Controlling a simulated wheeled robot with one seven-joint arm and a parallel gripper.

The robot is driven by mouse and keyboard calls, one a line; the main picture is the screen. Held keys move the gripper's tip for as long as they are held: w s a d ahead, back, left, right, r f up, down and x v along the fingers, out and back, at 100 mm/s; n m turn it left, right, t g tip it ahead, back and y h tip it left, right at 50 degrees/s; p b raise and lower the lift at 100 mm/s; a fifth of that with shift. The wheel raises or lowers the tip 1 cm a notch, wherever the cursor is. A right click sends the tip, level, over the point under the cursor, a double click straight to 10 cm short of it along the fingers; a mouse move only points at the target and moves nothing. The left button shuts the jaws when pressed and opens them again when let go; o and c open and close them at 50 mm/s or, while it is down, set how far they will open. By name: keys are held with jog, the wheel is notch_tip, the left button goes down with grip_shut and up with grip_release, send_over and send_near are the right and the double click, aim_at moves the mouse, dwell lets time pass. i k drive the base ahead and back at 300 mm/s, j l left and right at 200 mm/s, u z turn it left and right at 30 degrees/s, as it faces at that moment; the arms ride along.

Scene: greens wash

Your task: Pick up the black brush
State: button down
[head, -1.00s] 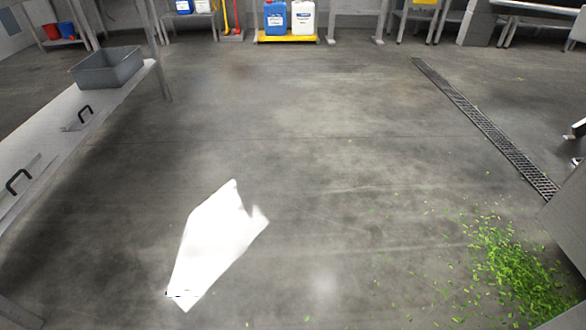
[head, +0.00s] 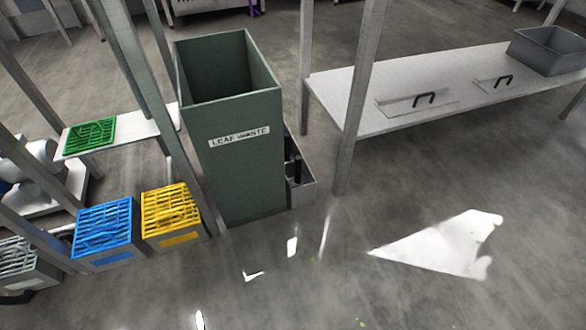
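No brush can be made out for certain. A dark upright object (head: 297,168) stands in a small grey open box (head: 303,192) on the floor, against the right side of the green leaf waste bin (head: 240,165). The bin hides part of it, and I cannot tell whether it is the black brush. My gripper is not in view.
A steel table (head: 345,90) with two black-handled lids and a grey tub (head: 545,52) stands at right. Blue (head: 103,232) and yellow (head: 170,212) slatted crates sit left of the bin, a green one (head: 90,134) on a shelf. Floor (head: 330,290) ahead is clear, with bright patches.

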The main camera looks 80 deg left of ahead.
aim_at(298, 181)
jog(key=u, duration=2.45)
jog(key=i+l+u, duration=0.45)
jog(key=l+u, duration=0.4)
jog(key=i+l, duration=0.1)
jog(key=i, duration=0.35)
